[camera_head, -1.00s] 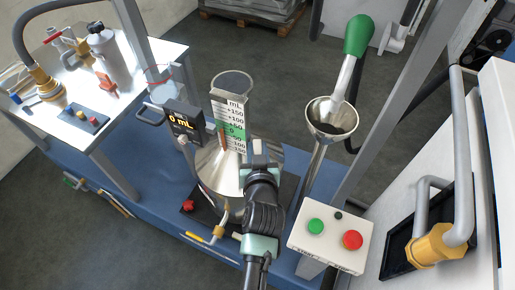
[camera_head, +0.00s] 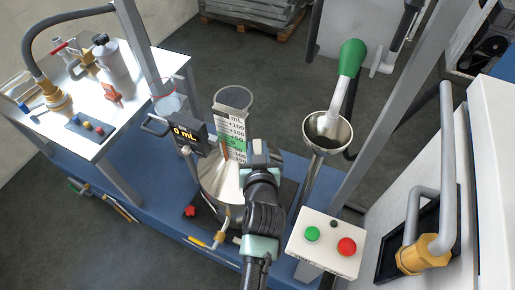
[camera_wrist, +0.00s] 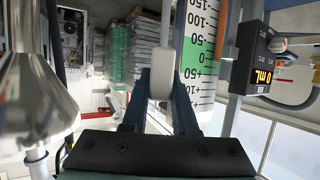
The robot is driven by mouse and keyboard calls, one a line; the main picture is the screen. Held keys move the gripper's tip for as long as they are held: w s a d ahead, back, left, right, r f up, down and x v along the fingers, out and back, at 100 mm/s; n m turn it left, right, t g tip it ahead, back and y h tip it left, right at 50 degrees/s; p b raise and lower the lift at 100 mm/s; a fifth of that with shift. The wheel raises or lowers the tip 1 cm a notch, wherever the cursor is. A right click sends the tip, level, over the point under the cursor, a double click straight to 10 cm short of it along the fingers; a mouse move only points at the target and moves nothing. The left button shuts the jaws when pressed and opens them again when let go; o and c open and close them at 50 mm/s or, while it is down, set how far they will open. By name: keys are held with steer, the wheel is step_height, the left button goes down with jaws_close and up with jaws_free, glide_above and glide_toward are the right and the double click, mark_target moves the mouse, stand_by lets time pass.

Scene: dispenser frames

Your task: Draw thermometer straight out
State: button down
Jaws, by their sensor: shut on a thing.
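My gripper (camera_wrist: 160,92) has its two dark blue fingers closed around a pale grey, rod-like piece (camera_wrist: 160,82), which looks like the thermometer. Its thin grey stem (camera_wrist: 165,25) runs up out of the top of the wrist view. A white scale plate (camera_head: 232,130) with mL marks and a green band stands just left of my gripper. It also shows in the wrist view (camera_wrist: 198,45), close beside the right finger.
A black display (camera_head: 186,134) reading 0 mL and an orange-brown strip (camera_wrist: 230,35) are near the scale. A button box (camera_head: 327,243) is at front right. A bench (camera_head: 70,85) is left.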

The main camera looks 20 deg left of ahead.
steer(key=shift+r+p, duration=1.5)
steer(key=shift+r, duration=0.45)
